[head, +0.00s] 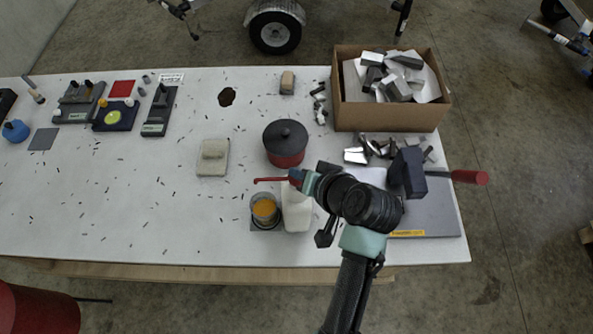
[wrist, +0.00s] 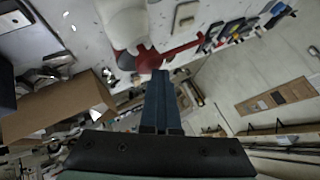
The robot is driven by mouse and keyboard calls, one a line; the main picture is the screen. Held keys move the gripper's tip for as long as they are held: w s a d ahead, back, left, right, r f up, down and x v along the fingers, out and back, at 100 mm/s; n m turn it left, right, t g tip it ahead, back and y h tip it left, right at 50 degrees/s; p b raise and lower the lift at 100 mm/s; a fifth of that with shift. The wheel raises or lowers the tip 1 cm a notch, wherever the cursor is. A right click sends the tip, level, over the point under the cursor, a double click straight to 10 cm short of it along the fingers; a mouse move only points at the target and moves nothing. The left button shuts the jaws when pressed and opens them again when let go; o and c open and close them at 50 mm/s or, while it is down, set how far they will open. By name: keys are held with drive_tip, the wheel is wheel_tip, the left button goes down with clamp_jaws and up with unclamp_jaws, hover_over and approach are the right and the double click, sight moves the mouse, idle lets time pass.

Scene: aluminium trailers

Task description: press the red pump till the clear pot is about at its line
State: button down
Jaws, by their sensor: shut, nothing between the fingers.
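The red pump (head: 270,180) sits on top of a white bottle (head: 297,212), its spout pointing left over the clear pot. The pump's red head (wrist: 149,60) and the white bottle (wrist: 124,24) also show in the wrist view. The clear pot (head: 252,212) holds orange liquid and stands left of the bottle; its line is too small to make out. My gripper (head: 297,178) is shut and empty, with its blue fingertips (wrist: 160,74) at the pump head. I cannot tell whether they touch it.
A dark red lidded pot (head: 286,156) stands just behind the pump. A beige block (head: 213,157) lies to the left. A cardboard box (head: 388,118) of metal offcuts stands at the back right, with metal pieces and a red-handled tool nearby.

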drive_tip(key=shift+s+f, duration=0.15)
drive_tip(key=shift+f, duration=0.3)
idle(0.3)
drive_tip(key=shift+r+p, duration=1.2)
drive_tip(key=shift+r, duration=0.35)
drive_tip(key=shift+r, duration=0.1)
wheel_tip(320, 180, up, 5)
drive_tip(key=p, duration=0.4)
drive_tip(key=shift+p, duration=0.35)
